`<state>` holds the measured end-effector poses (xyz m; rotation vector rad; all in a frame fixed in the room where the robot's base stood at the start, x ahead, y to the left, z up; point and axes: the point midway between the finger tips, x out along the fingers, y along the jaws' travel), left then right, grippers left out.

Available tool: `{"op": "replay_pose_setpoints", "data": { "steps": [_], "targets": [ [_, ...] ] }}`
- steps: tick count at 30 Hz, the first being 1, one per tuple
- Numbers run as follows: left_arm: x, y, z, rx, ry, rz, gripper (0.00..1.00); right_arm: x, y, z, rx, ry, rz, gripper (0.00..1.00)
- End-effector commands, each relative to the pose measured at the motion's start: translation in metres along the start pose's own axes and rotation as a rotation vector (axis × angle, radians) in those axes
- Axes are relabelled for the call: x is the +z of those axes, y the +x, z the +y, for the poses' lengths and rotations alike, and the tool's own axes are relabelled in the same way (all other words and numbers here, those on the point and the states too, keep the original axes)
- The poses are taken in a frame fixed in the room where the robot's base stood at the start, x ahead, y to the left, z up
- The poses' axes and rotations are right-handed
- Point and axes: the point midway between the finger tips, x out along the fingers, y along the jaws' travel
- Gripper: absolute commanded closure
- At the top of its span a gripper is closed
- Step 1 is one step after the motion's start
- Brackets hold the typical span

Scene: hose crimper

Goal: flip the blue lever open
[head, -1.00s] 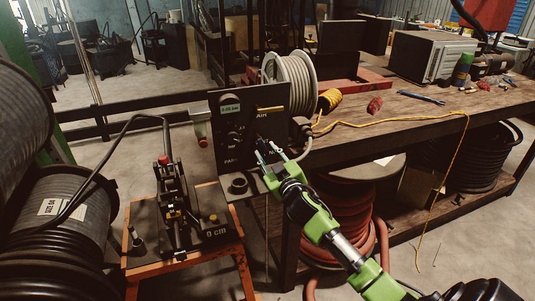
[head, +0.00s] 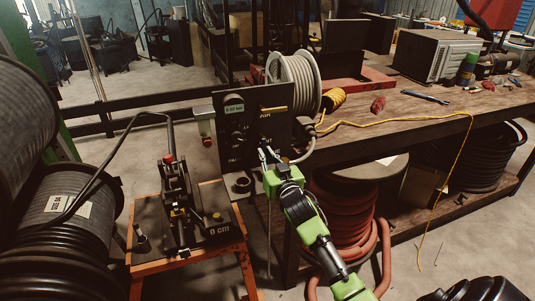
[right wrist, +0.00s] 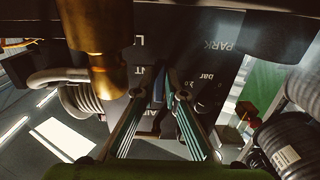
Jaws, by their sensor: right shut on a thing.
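The black control panel (head: 255,130) stands upright left of the workbench, with a small display at its upper left. My right gripper (head: 267,153) is at the lower part of the panel's face, its arm coming from the bottom right. In the right wrist view, the fingers (right wrist: 160,103) are closed in on a small dark-blue lever (right wrist: 158,86) on the panel. The fingers hide much of the lever, and its exact angle is hard to tell. In the head view the lever is hidden by the gripper. My left gripper is not in view.
A brass fitting (right wrist: 97,45) sticks out close beside the fingers. A grey hose spool (head: 293,82) stands on the workbench (head: 400,118) behind the panel. A crimping press (head: 178,200) sits on an orange-framed stand (head: 225,247) at left. A red hose coil (head: 345,210) lies under the bench.

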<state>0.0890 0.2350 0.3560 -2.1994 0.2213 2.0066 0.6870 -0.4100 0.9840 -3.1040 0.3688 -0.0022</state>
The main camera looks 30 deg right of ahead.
Motion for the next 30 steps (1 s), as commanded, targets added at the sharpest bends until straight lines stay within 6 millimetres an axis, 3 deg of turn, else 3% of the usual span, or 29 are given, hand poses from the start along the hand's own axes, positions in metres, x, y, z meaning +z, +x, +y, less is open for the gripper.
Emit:
{"op": "replay_pose_setpoints", "data": {
  "steps": [4, 6, 7, 20, 30],
  "targets": [
    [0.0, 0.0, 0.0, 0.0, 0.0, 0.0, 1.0, 0.0, 0.0, -0.001, -0.001, 0.003, 0.002, 1.0],
    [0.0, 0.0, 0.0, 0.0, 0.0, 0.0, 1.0, 0.0, 0.0, -0.001, -0.001, 0.003, 0.002, 0.73],
    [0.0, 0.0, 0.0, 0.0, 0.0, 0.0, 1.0, 0.0, 0.0, -0.001, -0.001, 0.003, 0.001, 0.72],
    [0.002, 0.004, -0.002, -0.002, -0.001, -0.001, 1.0, 0.001, 0.0, 0.003, -0.001, -0.05, 0.0, 0.72],
    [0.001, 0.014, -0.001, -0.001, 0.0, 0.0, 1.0, -0.003, 0.0, 0.017, -0.002, -0.449, 0.001, 0.72]
  ]
}}
